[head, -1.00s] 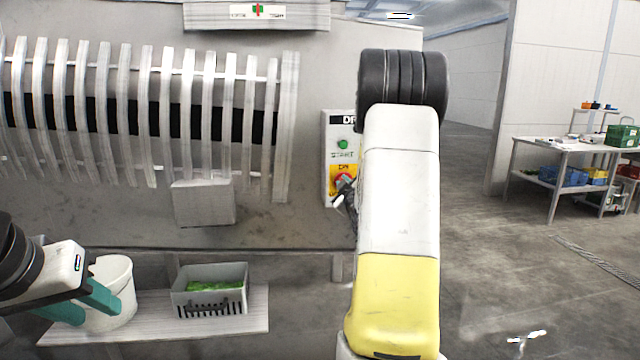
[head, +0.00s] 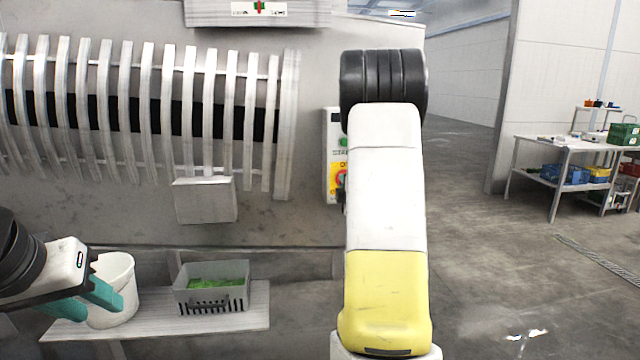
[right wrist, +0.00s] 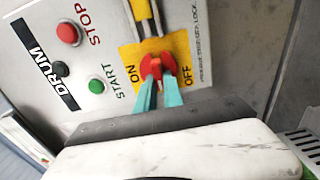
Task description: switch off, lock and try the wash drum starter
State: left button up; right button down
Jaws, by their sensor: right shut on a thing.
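The starter panel (head: 332,150) is on the drum frame, mostly hidden behind my right arm in the head view. The right wrist view shows its red STOP button (right wrist: 67,33), green START button (right wrist: 96,86) and a red switch knob (right wrist: 157,64) on a yellow plate (right wrist: 127,56) marked ON and OFF. My right gripper (right wrist: 160,80) is shut on the red knob, one teal finger on each side. The knob's exact setting is unclear. A yellow piece and a grey bar (right wrist: 144,18) lie beside the knob. My left gripper (head: 88,302) is open and empty, in front of a white bucket (head: 118,285).
The slatted drum (head: 140,110) fills the upper left. A grey crate of greens (head: 212,300) stands on a low shelf (head: 255,305) beside the bucket. A table (head: 540,150) with bins stands far right. The floor between is open.

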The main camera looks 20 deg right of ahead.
jog(key=shift+n, duration=0.3)
jog(key=shift+f, duration=0.1)
jog(key=c, duration=1.5)
grip_release()
jog(key=shift+v, duration=3.9)
jog(key=shift+a, duration=0.15)
